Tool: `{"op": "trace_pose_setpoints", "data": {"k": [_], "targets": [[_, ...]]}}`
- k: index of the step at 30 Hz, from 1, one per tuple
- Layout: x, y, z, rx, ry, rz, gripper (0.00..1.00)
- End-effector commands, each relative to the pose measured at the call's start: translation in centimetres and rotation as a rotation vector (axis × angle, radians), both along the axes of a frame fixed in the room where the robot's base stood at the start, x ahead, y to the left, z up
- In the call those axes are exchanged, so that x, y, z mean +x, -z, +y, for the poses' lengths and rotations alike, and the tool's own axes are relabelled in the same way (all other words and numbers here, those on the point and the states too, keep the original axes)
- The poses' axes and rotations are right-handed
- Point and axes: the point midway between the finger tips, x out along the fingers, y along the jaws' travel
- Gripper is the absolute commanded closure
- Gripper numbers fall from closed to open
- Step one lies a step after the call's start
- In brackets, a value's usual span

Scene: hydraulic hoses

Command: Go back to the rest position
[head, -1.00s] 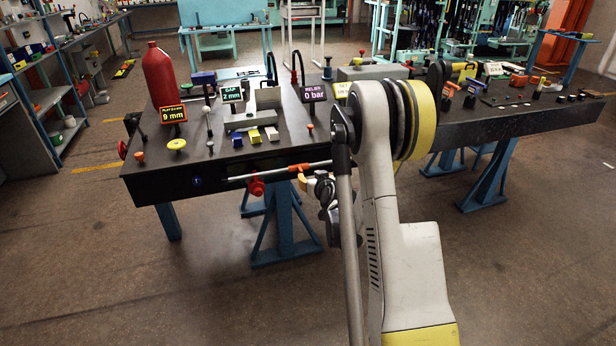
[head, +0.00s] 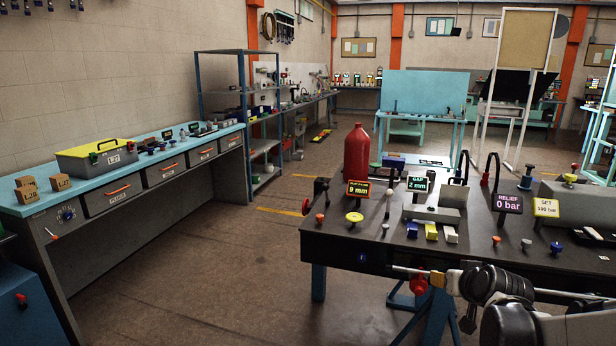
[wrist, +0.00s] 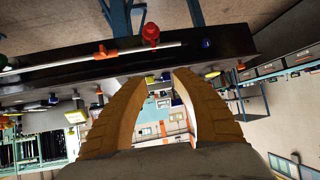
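My gripper (head: 440,279) is at the lower right of the head view, at the front edge of the dark table. My wrist, in grey and black, shows behind it. In the wrist view, the two tan ridged fingers of my gripper (wrist: 159,77) stand apart with nothing held between them. The picture there is upside down. A red knob (wrist: 150,35) and an orange clip (wrist: 105,52) on a thin rod show beyond the fingertips.
The dark table (head: 335,245) carries a red bottle (head: 356,150), a yellow knob (head: 354,217) and several small display signs. A red knob (head: 418,285) hangs at its front. A turquoise workbench (head: 80,190) stands at the left. The floor between them is clear.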

Motion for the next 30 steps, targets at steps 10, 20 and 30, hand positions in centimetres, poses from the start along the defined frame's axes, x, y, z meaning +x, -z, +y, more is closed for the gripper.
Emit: {"op": "trace_pose_setpoints", "data": {"k": [10, 20, 30], "targets": [[-14.0, -4.0, 11.4, 0.017, -0.107, 0.194, 0.68], [-25.2, -2.4, 15.2, -0.002, -0.143, 0.328, 0.68], [-26.7, -2.0, 15.5, -0.007, -0.144, 0.347, 0.68]]}}
